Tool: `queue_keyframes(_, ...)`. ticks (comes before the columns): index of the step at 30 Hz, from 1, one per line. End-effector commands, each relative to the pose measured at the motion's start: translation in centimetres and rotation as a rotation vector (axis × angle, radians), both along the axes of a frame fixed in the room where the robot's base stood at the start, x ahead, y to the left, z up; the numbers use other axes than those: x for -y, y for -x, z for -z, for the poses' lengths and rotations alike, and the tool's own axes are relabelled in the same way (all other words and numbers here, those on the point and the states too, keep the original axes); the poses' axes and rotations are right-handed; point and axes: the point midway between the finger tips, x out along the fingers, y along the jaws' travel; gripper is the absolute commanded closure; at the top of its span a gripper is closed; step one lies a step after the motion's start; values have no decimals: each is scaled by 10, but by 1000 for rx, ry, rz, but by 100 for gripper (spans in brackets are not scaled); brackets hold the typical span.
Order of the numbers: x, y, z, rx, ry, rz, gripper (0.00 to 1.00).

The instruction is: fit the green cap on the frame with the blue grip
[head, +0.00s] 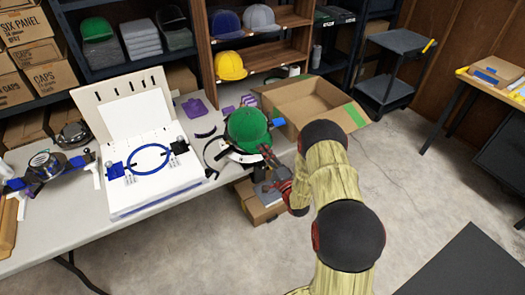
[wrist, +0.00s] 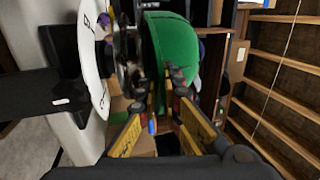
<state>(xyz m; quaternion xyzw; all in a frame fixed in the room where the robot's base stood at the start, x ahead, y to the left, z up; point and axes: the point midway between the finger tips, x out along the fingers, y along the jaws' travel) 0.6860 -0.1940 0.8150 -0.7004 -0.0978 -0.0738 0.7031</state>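The green cap (head: 247,129) is dome up at the right end of the table, over a round white and black frame (head: 238,157). A small blue piece (head: 277,122) shows just right of the cap. My gripper (head: 268,152) is at the cap's lower right rim. In the wrist view, the fingers of my gripper (wrist: 160,82) converge with the edge of the green cap (wrist: 178,45) between their tips. They look closed on that edge. The cap hides much of the frame, so I cannot tell whether it is fully seated.
A white station (head: 160,185) with a blue hoop (head: 150,158) stands left of the cap. An open carton (head: 312,104) stands behind right. Another frame device (head: 45,165) lies at the table's far left. Shelves hold a yellow cap (head: 230,66).

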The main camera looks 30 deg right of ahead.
Motion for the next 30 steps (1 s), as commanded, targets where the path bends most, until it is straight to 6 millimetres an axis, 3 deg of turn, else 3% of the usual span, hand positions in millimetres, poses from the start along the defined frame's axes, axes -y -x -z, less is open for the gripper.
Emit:
queue_keyframes(10, 0, 0, 0, 1, 0, 0, 73)
queue_keyframes(20, 0, 2, 1, -1, 0, 0, 73)
queue_keyframes(25, 2, 20, 6, -2, -2, 3, 73)
queue_keyframes(30, 3, 53, 14, -2, -1, 3, 73)
